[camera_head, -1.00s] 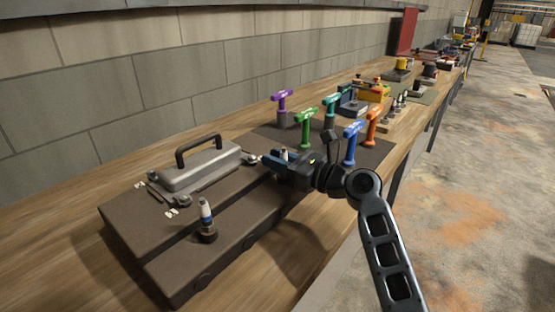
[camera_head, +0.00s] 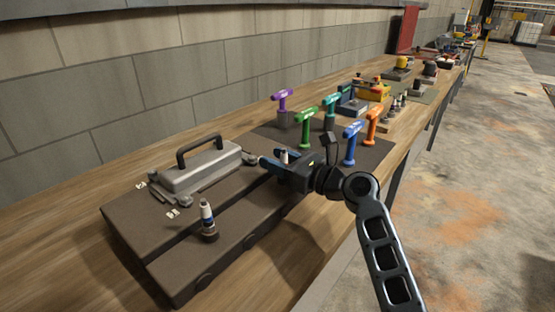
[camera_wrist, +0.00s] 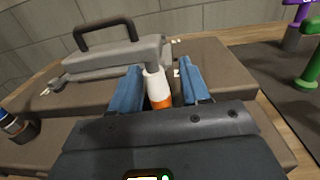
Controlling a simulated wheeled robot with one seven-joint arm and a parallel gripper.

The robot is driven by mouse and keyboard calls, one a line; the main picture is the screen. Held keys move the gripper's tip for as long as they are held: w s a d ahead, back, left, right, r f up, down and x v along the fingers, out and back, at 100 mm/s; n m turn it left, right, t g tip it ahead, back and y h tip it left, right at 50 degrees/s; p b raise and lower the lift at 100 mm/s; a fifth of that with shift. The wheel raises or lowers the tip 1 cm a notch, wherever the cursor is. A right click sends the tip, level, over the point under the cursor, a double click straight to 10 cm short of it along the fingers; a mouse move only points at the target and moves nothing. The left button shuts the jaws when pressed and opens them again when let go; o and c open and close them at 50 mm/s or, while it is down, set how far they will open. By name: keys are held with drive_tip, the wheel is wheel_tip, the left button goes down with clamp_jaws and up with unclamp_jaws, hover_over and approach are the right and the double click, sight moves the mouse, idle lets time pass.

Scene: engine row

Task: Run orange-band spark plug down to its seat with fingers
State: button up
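The orange-band spark plug (camera_wrist: 157,88) shows a white upper body and an orange band in the wrist view. It stands at the right end of the dark engine block (camera_head: 125,225), and its white top (camera_head: 284,156) shows in the head view. My gripper (camera_wrist: 158,68) has one blue finger on each side of the plug. The fingers stand apart, with a clear gap on the right side of the plug; the left finger is very close to it, and I cannot tell whether they touch. The plug's lower end is hidden behind my gripper.
A blue-band spark plug (camera_head: 207,215) stands in a dark socket at the block's near left. A grey cover with a black handle (camera_head: 200,148) lies behind. Green (camera_head: 305,128), blue (camera_head: 350,142), orange and purple T-handle tools stand on the dark mat to the right.

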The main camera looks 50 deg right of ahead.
drive_tip(key=shift+o, duration=0.4)
drive_tip(key=shift+s, duration=0.1)
drive_tip(key=s+b, duration=0.1)
drive_tip(key=s, duration=0.6)
drive_tip(key=shift+s+d, duration=0.3)
